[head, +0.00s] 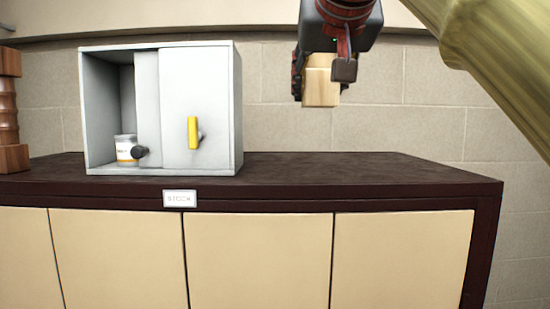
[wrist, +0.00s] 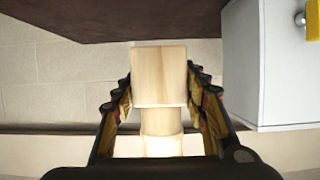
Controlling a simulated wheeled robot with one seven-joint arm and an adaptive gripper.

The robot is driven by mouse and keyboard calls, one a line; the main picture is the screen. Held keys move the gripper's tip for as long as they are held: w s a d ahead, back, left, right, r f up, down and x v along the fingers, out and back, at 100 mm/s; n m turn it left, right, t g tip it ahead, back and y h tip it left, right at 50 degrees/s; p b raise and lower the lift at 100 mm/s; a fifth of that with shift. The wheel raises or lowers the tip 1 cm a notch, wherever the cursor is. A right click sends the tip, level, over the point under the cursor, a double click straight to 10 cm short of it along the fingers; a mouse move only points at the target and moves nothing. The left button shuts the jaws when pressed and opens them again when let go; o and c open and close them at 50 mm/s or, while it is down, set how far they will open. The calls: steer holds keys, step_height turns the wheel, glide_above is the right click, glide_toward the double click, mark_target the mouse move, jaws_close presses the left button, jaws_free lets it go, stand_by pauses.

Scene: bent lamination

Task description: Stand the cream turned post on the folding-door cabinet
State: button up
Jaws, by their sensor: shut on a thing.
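The cream turned post (head: 320,88) is in my gripper (head: 322,72), held in the air above the dark counter and to the right of the grey cabinet (head: 200,75). In the wrist view the post (wrist: 160,75) shows a square block end and a rounder neck between the fingers (wrist: 158,103). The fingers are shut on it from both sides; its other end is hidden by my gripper. The grey cabinet stands on the counter with its panelled door partly open at the left. The cabinet's top looks bare.
A small white jar (head: 126,148) with an orange band stands inside the cabinet's open left side. A brown turned post (head: 9,115) stands at the far left. The dark counter top (head: 340,172) is clear right of the cabinet. A block wall (head: 420,95) is behind.

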steer(key=shift+s+d+r, duration=0.1)
steer(key=shift+s+d, duration=0.15)
steer(key=shift+s, duration=0.35)
steer(key=shift+s+d+r, duration=0.1)
steer(key=shift+s+d, duration=0.15)
steer(key=shift+s, duration=0.35)
steer(key=w+d+f, duration=0.2)
steer(key=d, duration=0.1)
steer(key=w+d+f, duration=0.6)
steer(key=shift+w+d+f, duration=0.2)
steer(key=shift+w+d, duration=0.05)
steer(key=shift+d, duration=0.1)
steer(key=shift+s+d+f, duration=0.1)
steer(key=shift+d+f, duration=0.4)
steer(key=shift+f, duration=0.1)
steer(key=f, duration=0.1)
steer(key=f+p, duration=0.1)
steer(key=shift+w+f, duration=0.35)
steer(key=shift+f, duration=0.05)
steer(key=shift+s+f, duration=0.2)
steer(key=shift+s, duration=0.05)
steer(key=shift+w, duration=0.15)
